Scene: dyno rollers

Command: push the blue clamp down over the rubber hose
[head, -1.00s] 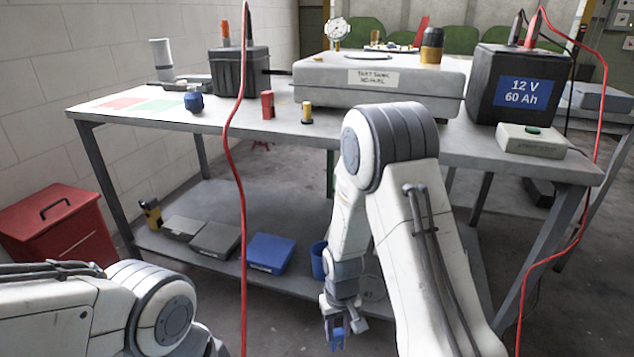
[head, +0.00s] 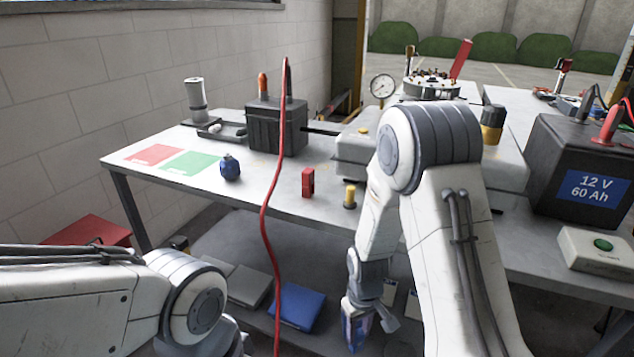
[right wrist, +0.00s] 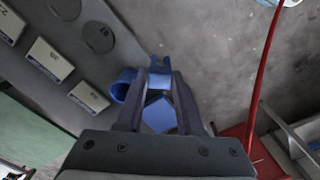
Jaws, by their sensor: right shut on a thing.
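My right gripper (head: 356,332) hangs low in front of the bench and is shut on the blue clamp (right wrist: 160,66). In the right wrist view the clamp's forked end pokes out between the fingertips, with more blue lower between the fingers. A short dark tube (head: 320,131) runs between the black box and the grey tank on the bench; it may be the rubber hose, but I cannot be sure. The clamp is well apart from it. My left arm enters at the lower left; its gripper is out of view.
The grey bench (head: 268,196) carries a black box (head: 272,125), a blue round object (head: 230,167), a red block (head: 308,182), a yellow-and-black plug (head: 350,196) and a battery (head: 590,175). A red cable (head: 268,215) hangs across the view. A blue flat box (head: 298,306) lies below.

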